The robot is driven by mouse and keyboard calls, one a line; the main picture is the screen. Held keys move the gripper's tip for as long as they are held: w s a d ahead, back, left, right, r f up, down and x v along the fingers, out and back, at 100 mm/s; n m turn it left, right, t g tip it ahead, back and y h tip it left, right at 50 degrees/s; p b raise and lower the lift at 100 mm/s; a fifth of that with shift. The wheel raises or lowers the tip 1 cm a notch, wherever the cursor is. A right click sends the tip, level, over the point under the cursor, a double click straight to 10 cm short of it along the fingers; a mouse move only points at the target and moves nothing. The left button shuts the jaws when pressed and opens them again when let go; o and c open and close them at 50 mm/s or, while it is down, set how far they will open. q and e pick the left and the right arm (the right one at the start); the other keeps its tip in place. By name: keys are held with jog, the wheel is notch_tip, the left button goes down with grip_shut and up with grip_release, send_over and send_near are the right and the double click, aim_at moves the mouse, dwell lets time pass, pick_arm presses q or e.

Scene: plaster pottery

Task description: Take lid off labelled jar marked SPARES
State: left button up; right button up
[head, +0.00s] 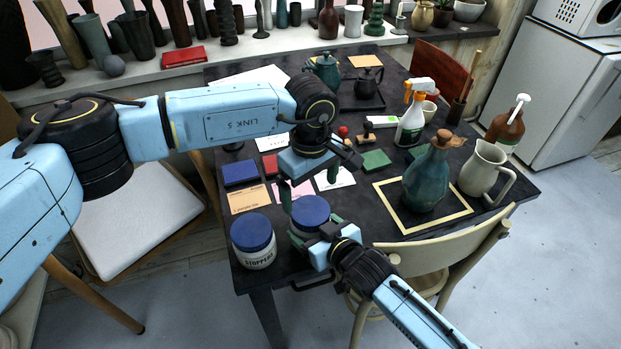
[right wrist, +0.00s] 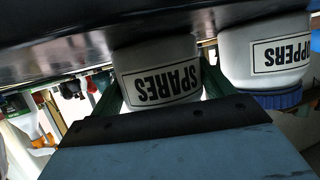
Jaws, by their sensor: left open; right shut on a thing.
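The jar marked SPARES (right wrist: 160,85) is white with a black-framed label, upside down in the right wrist view. In the head view its blue lid (head: 311,208) is on, and most of its body is hidden. My right gripper (head: 317,231) is shut on the jar's body from the front, with a green finger on each side. In the right wrist view its palm hides the lid. My left gripper (head: 316,180) is open and empty, pointing down above and slightly behind the lid, apart from it. A similar jar marked STOPPERS (head: 254,243) stands to the left, blue lid on.
The dark table (head: 345,240) also carries a blue box (head: 240,173), cards, a green block (head: 375,160), a spray bottle (head: 411,122), a teal bottle (head: 426,180) inside a tan frame and a cream jug (head: 484,168). A chair (head: 440,255) stands at the front right.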

aim_at(311, 210)
pick_arm(q)
notch_tip(311, 210, down, 6)
dwell(0.4)
jog(key=c, duration=1)
jog(key=n, duration=0.9)
jog(key=shift+n, duration=0.3)
jog(key=shift+r, duration=0.2)
jog(key=shift+r, duration=0.95)
